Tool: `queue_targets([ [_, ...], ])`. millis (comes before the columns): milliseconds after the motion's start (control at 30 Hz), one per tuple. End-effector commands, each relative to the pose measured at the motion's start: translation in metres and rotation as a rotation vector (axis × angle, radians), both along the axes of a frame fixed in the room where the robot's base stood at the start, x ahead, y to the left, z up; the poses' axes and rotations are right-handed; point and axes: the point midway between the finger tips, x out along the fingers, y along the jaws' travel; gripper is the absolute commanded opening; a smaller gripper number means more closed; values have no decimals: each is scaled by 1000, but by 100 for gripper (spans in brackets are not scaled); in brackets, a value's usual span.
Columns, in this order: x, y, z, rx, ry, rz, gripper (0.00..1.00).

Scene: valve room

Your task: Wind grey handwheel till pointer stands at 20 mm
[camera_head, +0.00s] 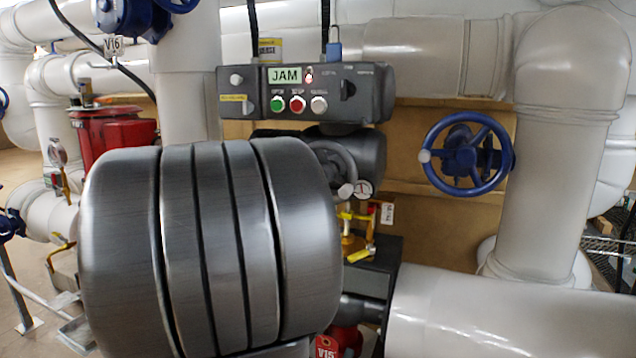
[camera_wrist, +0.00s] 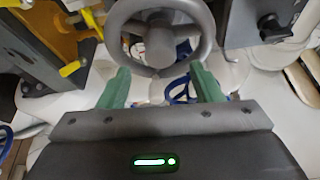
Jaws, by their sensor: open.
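The grey handwheel (camera_head: 345,160) sits below the control box in the head view, partly hidden behind my arm. In the wrist view the handwheel (camera_wrist: 159,40) shows its rim, spokes and round hub at the top. My gripper (camera_wrist: 161,78) has two green fingers spread apart with nothing held between them. The fingertips are close to the lower rim, one toward each side; whether they touch it I cannot tell. No millimetre scale or pointer reading can be made out.
The control box (camera_head: 305,92) shows "JAM" on a green display above green, red and white buttons. A blue handwheel (camera_head: 466,154) is at right. Yellow fittings (camera_head: 356,243) are below the grey wheel. Large white pipes (camera_head: 550,160) crowd the right; a red unit (camera_head: 110,135) is left.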

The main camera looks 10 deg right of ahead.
Motion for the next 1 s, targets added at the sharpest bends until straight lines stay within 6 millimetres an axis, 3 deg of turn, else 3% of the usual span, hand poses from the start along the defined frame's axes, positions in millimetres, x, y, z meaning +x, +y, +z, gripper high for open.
queue_targets([
  [200,-18,30,0,-1,1,3,59],
  [400,-27,40,2,-1,1,0,59],
  [800,-27,41,2,0,1,-1,59],
  [1000,-20,30,2,-1,2,-3,59],
])
